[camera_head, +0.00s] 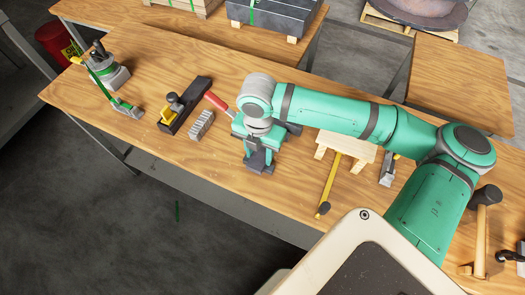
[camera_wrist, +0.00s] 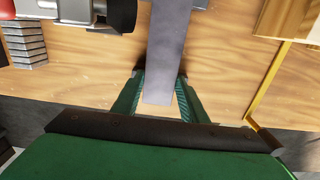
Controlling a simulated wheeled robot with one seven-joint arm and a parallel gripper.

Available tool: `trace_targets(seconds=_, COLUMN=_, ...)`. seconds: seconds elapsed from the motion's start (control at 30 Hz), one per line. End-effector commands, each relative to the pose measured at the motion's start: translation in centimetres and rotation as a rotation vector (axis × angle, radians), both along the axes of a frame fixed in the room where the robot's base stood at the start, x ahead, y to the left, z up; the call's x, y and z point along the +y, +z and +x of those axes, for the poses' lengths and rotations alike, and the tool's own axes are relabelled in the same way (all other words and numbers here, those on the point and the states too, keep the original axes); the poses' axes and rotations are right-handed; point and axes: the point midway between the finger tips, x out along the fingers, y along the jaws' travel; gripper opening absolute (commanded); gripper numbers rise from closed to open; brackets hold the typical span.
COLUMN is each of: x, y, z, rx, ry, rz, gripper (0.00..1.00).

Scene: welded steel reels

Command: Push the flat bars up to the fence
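A stack of several short grey flat bars (camera_head: 201,124) lies on the wooden bench, left of my gripper. It also shows at the left of the wrist view (camera_wrist: 24,43). My gripper (camera_head: 258,160) is low over the bench near its front edge. In the wrist view its green fingers (camera_wrist: 160,88) stand on either side of a long grey strip (camera_wrist: 167,55), whose near end shows between them. I cannot tell whether they grip it. A dark block with a black knob and yellow part (camera_head: 184,107) lies behind the stack; I cannot tell whether it is the fence.
A red-handled tool (camera_head: 216,101) lies between the stack and my arm. A yellow strip (camera_head: 329,185) and a small wooden stand (camera_head: 345,147) are to the right. A hammer (camera_head: 482,225) is farther right. A green-handled tool (camera_head: 103,84) stands far left.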

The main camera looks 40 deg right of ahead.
Motion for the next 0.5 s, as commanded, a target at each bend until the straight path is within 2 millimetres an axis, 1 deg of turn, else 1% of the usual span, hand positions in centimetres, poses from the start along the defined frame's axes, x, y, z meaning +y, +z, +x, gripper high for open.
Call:
trace_targets(seconds=0.03, x=-0.1, y=0.01, z=0.01, rx=-0.001, ry=-0.002, rz=-0.002, gripper=0.51)
trace_targets(seconds=0.07, x=-0.09, y=0.01, z=0.01, rx=-0.001, ry=-0.002, rz=-0.002, gripper=0.58)
trace_targets(seconds=0.1, x=-0.09, y=0.01, z=0.0, rx=-0.001, ry=-0.001, rz=-0.002, gripper=0.61)
trace_targets(seconds=0.37, x=0.05, y=-0.09, z=-0.09, rx=0.003, ry=0.0, rz=0.002, gripper=0.61)
trace_targets(seconds=0.5, x=0.02, y=0.76, z=-0.06, rx=0.003, ry=0.0, rz=0.001, gripper=0.61)
